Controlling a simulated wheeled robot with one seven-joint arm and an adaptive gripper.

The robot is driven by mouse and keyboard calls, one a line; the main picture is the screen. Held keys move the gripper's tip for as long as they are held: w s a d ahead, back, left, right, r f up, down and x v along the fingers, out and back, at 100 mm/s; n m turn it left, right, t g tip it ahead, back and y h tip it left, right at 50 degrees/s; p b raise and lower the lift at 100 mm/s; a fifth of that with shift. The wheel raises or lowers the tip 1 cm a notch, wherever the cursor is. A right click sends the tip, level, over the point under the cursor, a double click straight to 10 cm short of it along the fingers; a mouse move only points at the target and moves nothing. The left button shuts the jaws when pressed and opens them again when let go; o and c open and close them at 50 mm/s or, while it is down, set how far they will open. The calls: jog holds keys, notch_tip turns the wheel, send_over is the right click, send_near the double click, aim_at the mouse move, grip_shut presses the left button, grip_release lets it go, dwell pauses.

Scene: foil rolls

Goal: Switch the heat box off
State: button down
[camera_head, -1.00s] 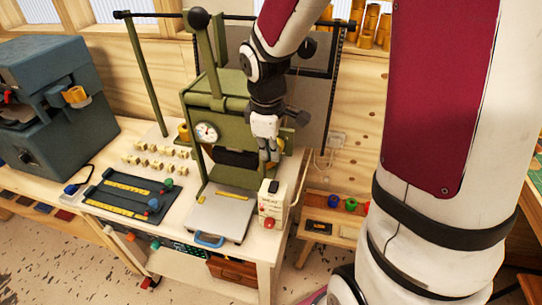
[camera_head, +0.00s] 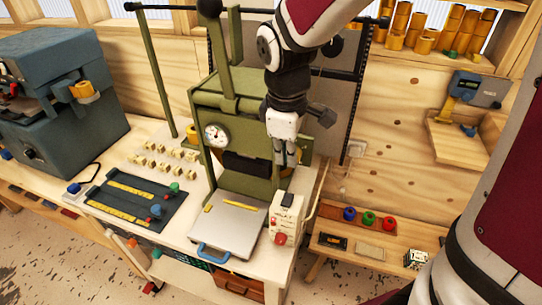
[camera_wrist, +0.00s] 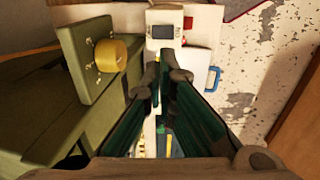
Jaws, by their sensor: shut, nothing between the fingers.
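The heat box appears to be the small white box (camera_head: 287,222) at the front right corner of the bench. A black switch (camera_head: 287,200) sits on its top and a red knob (camera_head: 280,238) is low on its front. My gripper (camera_head: 286,162) is shut and empty, pointing down above and behind the box, apart from it. In the wrist view the white box (camera_wrist: 153,42) shows at the top, beyond my fingertips (camera_wrist: 160,62), with the dark switch (camera_wrist: 163,32) facing up. I cannot tell which way the switch is tipped.
The green press (camera_head: 235,105) with a gauge stands right behind and left of my gripper. A flat plate with a blue handle (camera_head: 215,252) lies left of the box. A low wooden bench (camera_head: 385,242) with coloured rolls stands to the right.

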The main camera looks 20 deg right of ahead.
send_near(287, 197)
notch_tip(287, 197, down, 5)
jog(key=shift+w+d+f+p, duration=0.15)
jog(key=shift+d+f+p, duration=0.05)
jog(key=shift+p, duration=0.1)
jog(key=shift+w+f, duration=0.15)
jog(key=shift+f, duration=0.65)
jog(key=shift+d, duration=0.1)
jog(key=shift+w+d+f, duration=0.1)
jog(key=shift+w+f, duration=0.05)
jog(key=shift+f, duration=0.35)
